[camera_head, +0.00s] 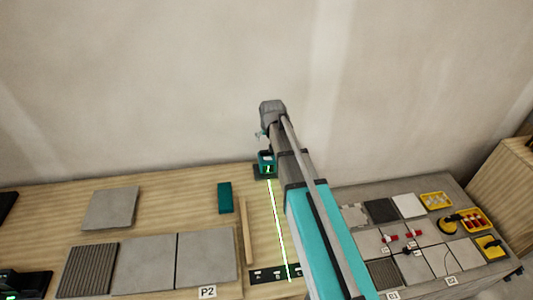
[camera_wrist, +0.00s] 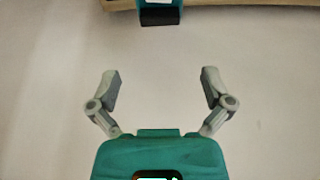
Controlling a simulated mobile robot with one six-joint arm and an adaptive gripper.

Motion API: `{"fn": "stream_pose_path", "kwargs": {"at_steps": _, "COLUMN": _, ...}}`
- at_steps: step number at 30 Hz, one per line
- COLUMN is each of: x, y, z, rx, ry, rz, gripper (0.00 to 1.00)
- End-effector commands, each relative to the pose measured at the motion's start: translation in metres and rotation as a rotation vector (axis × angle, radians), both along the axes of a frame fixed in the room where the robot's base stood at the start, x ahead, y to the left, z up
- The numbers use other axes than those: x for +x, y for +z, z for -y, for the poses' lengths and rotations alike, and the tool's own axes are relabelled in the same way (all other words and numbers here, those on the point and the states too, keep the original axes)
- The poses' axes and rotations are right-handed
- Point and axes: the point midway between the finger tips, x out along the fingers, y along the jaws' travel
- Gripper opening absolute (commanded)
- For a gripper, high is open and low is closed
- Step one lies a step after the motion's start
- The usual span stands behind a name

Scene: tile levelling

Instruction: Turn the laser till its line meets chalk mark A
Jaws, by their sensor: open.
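The laser (camera_head: 266,158) is a small teal unit with a dark window, on a dark base near the back edge of the bench. Its bright green line (camera_head: 279,225) runs forward across the bench onto a black strip (camera_head: 268,276) with small pale marks, crossing near the strip's right end. The mark letters are too small to read surely; the line lies right of the leftmost mark. My gripper (camera_head: 262,138) is just above the laser, partly hidden by my arm. In the wrist view its two fingers (camera_wrist: 160,88) are spread, with nothing held between them.
A teal block (camera_head: 224,197) and a wooden strip (camera_head: 246,230) lie left of the line. Grey tiles (camera_head: 206,258) lie at front left. A side table (camera_head: 505,268) with tiles and yellow trays stands right. The wall (camera_head: 160,80) is close behind the laser.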

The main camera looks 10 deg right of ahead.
Motion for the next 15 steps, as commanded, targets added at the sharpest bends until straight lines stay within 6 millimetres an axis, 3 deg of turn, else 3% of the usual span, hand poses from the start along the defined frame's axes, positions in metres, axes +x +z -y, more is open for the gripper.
{"fn": "stream_pose_path", "kwargs": {"at_steps": 15, "x": 0.017, "y": -0.044, "z": 0.0, "rx": 0.0, "ry": 0.0, "rz": 0.0, "gripper": 1.0}}
